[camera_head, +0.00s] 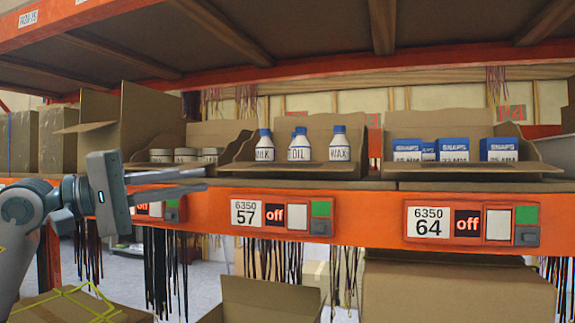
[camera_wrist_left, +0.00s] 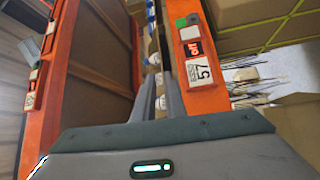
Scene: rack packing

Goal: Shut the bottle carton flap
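The bottle carton (camera_head: 308,168) stands on the orange shelf above the 57 label and holds white bottles with blue caps (camera_head: 299,147). Its front flap is folded down and outward, and its left side flap (camera_head: 236,150) slants outward. My left gripper (camera_head: 205,180) reaches in from the left, in front of the carton with jars, with its fingertips left of the bottle carton. Its two fingers (camera_wrist_left: 156,55) show a gap with nothing held between them. In the left wrist view the bottles (camera_wrist_left: 152,28) show small beyond the fingertips. My right gripper is not in view.
A carton with jars (camera_head: 185,155) is left of the bottles, and a carton of blue-and-white boxes (camera_head: 455,151) is to the right. The orange shelf beam (camera_head: 370,222) carries labels and switches. The upper shelf (camera_head: 280,66) hangs above. Open cartons (camera_head: 455,290) stand below.

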